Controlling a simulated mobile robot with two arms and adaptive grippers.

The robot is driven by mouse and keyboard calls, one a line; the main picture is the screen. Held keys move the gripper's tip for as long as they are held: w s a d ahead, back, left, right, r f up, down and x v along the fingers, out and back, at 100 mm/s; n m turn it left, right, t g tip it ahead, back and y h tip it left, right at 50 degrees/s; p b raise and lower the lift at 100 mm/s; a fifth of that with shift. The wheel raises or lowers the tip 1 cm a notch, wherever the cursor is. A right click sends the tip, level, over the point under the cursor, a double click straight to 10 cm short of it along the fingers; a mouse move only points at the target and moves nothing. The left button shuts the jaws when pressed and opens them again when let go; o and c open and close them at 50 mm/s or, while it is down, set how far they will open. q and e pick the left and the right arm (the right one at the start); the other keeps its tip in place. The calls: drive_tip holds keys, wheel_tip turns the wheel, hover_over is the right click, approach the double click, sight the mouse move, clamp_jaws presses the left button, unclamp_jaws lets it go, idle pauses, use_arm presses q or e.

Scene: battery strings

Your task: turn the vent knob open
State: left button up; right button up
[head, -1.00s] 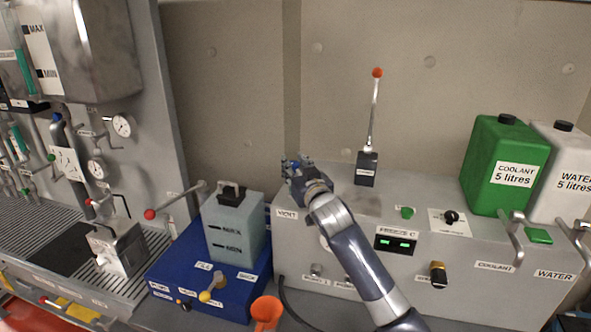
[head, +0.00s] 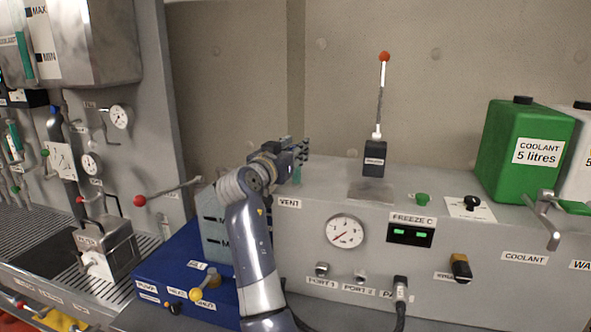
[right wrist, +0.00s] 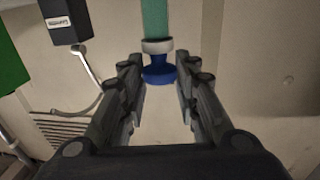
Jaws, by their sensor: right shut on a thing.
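The vent knob (right wrist: 160,73) is blue with a white collar on a teal stem (right wrist: 155,18), seen inverted in the right wrist view. In the head view the teal stem (head: 297,173) stands on the grey cabinet above the VENT label (head: 289,203); its blue knob is hidden by my fingers. My right gripper (head: 301,149) reaches it from the left. My left gripper is not in view.
A black-based lever (head: 374,158) with a red ball stands behind, right of the gripper. A green coolant container (head: 525,150) stands at the right. A gauge (head: 345,231) is on the cabinet front. A red-tipped handle (head: 140,201) projects at the left, and a blue box (head: 188,270) sits below.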

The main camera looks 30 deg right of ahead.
drive_tip(key=shift+w+a+f+m+g+h+b, duration=0.1)
drive_tip(key=shift+m+g+h+b, duration=0.2)
drive_tip(key=shift+m+g+b, duration=0.15)
drive_tip(key=shift+w+f+m+g+h+b, duration=0.1)
drive_tip(key=shift+m+g+h+b, duration=0.2)
drive_tip(key=shift+g, duration=0.25)
drive_tip(key=shift+r+m+g+h+b, duration=0.2)
drive_tip(key=shift+m+g+h+b, duration=0.3)
drive_tip(key=shift+m+g, duration=0.7)
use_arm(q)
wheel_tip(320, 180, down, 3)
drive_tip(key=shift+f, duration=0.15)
use_arm(e)
drive_tip(key=shift+g, duration=0.8)
use_arm(q)
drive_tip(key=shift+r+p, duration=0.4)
drive_tip(key=shift+p, duration=0.15)
use_arm(e)
drive_tip(key=shift+w+m+g+h, duration=0.2)
drive_tip(key=shift+m+g+h, duration=0.2)
drive_tip(key=shift+m+g, duration=1)
drive_tip(key=shift+n, duration=0.25)
drive_tip(key=o, duration=1)
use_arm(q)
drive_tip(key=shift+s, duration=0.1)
use_arm(e)
drive_tip(key=a, duration=1.2)
drive_tip(key=shift+s, duration=0.2)
